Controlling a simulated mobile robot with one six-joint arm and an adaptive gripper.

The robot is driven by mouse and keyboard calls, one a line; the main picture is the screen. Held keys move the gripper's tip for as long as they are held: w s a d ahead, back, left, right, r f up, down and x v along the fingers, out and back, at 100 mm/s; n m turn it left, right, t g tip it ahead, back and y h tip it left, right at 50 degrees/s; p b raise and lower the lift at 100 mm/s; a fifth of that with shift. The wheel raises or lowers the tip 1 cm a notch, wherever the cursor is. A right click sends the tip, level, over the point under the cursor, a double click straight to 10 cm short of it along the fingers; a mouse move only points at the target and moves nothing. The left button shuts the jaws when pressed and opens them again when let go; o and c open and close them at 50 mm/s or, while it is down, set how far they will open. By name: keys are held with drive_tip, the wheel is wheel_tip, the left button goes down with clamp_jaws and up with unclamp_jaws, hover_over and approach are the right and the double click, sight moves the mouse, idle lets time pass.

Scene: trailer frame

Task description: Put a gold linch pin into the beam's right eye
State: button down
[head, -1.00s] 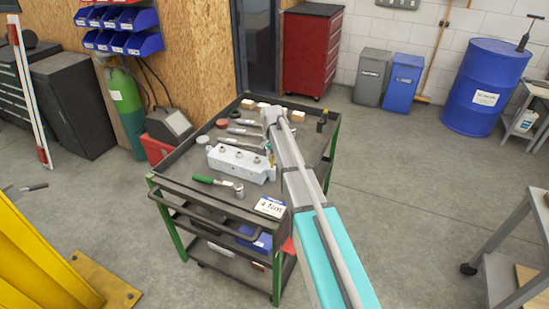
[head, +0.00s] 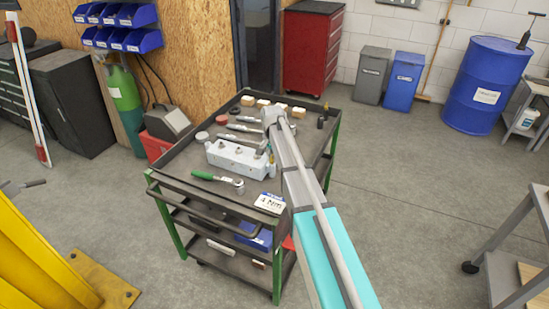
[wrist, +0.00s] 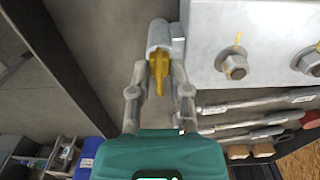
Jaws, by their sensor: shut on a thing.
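The pale grey beam (head: 235,158) lies on the dark cart top in the head view. In the wrist view, the beam (wrist: 205,35) fills the upper right, and its right eye (wrist: 165,35) is a short grey cylinder on the beam's end. My gripper (wrist: 159,88) is shut on a gold linch pin (wrist: 158,70), which is lined up with the eye and meets its near end. I cannot tell how deep the pin sits in it. In the head view, my arm covers much of the gripper at the beam's right end.
A green-handled ratchet (head: 218,179) and a white label card (head: 269,203) lie in front of the beam. Several wrenches (wrist: 245,120) lie behind it, with wooden blocks (head: 263,103) farther back. The cart's raised rim (head: 190,185) surrounds the top.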

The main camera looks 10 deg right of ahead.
drive_tip(key=shift+c, duration=2.4)
unclamp_jaws()
drive_tip(key=shift+r, duration=0.1)
